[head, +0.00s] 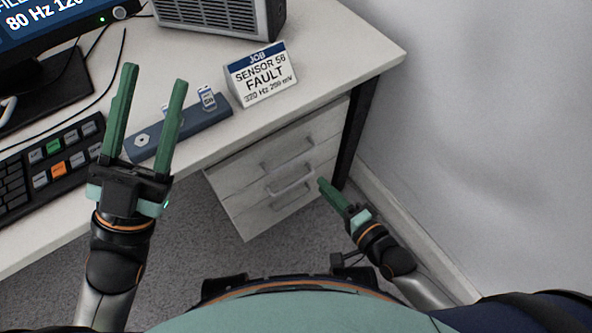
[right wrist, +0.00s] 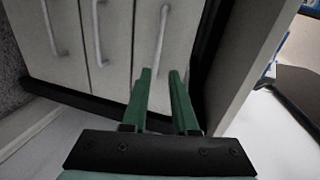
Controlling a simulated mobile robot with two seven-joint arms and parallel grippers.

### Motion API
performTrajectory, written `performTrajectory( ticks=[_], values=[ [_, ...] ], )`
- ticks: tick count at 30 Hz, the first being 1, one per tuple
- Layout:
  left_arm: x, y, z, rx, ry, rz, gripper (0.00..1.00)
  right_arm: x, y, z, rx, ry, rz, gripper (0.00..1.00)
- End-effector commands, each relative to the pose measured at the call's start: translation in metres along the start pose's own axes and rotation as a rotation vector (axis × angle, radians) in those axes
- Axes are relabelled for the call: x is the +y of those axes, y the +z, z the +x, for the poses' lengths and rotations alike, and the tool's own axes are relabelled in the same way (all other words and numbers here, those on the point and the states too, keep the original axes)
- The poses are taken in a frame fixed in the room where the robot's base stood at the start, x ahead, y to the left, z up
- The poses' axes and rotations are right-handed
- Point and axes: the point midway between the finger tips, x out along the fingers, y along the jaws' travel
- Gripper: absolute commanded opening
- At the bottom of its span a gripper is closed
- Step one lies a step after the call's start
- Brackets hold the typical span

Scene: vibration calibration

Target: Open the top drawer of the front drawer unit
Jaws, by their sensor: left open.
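The light grey front drawer unit (head: 240,205) stands under the desk, with three drawer fronts and bar handles. All its drawers look shut. The top drawer (head: 235,165) is nearest the desktop, and its handle (head: 287,152) is bare. In the right wrist view the unit is turned sideways, and the top drawer's handle (right wrist: 162,38) is the rightmost one. My right gripper (head: 322,184) is near the right side of the unit. It is open and empty (right wrist: 160,72), with fingertips pointing toward the top drawer's handle, apparently short of it. My left gripper (head: 155,75) is open and empty, over the desk.
The desk (head: 370,45) carries a keyboard (head: 60,155), a blue bar-shaped holder (head: 180,130), a sign reading "SENSOR 56 FAULT" (head: 262,75), a grey vented box (head: 220,15) and a monitor (head: 45,40). A dark desk leg (head: 358,125) and the wall (head: 480,130) bound the right side.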

Motion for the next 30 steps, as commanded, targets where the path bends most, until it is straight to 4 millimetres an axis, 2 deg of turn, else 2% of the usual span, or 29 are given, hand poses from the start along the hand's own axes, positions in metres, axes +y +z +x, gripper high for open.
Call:
performTrajectory(
  ticks=[1,4,8,21,25,30],
  values=[
    [0.003,-0.002,-0.005,0.03,0.003,0.008,0.5,0.008,0.0,0.003,-0.001,-0.009,0.023,0.27],
    [0.004,-0.009,-0.005,0.061,0.006,0.016,0.5,0.009,0.0,0.006,-0.003,-0.018,0.055,0.27],
    [0.004,-0.009,-0.006,0.067,0.007,0.014,0.5,0.008,0.0,0.015,-0.002,-0.022,0.062,0.27],
    [0.016,0.011,-0.024,0.058,0.01,-0.029,0.5,0.008,0.0,0.099,-0.002,-0.022,0.059,0.27],
    [0.018,0.015,-0.028,0.057,0.009,-0.043,0.5,0.007,0.0,0.117,-0.003,-0.02,0.057,0.27],
    [0.02,0.017,-0.03,0.056,0.008,-0.051,0.5,0.006,0.0,0.128,-0.003,-0.018,0.058,0.27]
  ],
)
